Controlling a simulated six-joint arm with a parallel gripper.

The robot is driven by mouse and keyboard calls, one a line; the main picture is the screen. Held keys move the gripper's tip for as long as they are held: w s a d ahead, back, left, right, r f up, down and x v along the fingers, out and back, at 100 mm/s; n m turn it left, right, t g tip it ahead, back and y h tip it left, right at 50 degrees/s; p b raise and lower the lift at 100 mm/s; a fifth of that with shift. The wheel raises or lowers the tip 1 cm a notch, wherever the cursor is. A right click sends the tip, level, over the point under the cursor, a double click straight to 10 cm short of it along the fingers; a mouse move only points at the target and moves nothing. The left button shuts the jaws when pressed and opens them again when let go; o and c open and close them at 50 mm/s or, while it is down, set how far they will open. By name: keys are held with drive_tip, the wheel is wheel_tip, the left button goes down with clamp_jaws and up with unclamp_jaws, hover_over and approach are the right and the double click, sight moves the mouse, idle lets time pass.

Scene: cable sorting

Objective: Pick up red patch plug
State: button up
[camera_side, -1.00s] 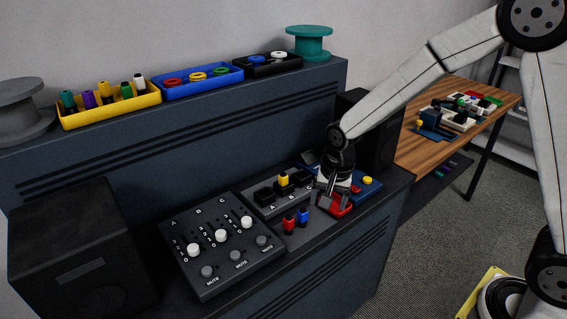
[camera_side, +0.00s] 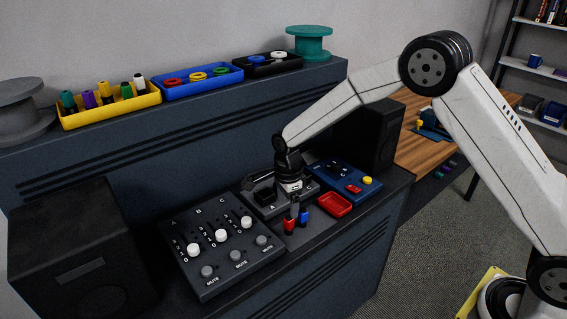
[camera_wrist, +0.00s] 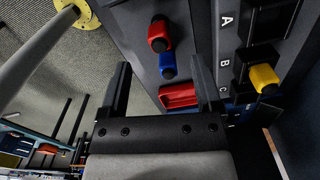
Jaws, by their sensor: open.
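The red patch plug (camera_side: 289,224) stands on the dark desk top in front of the socket block, just left of the blue plug (camera_side: 305,216). In the wrist view the red plug (camera_wrist: 158,38) lies beyond the fingertips, above the blue plug (camera_wrist: 167,63), roughly in line with the gap between the fingers. My gripper (camera_side: 293,204) is above and close behind the two plugs in the side view. In the wrist view its fingers (camera_wrist: 160,63) are apart with nothing held. I cannot tell the exact height of the fingertips over the plugs.
A small red tray (camera_side: 336,204) sits right of the plugs. The socket block (camera_wrist: 228,55), lettered A, B, C, holds a yellow plug (camera_wrist: 263,76). A slider panel (camera_side: 222,250) is to the left, a blue panel (camera_side: 345,178) behind right. Black speakers flank the desk.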

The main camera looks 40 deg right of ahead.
sight(288, 217)
drive_tip(key=shift+f, duration=1.3)
drive_tip(key=shift+d+f, duration=0.1)
drive_tip(key=shift+f, duration=2.5)
clamp_jaws()
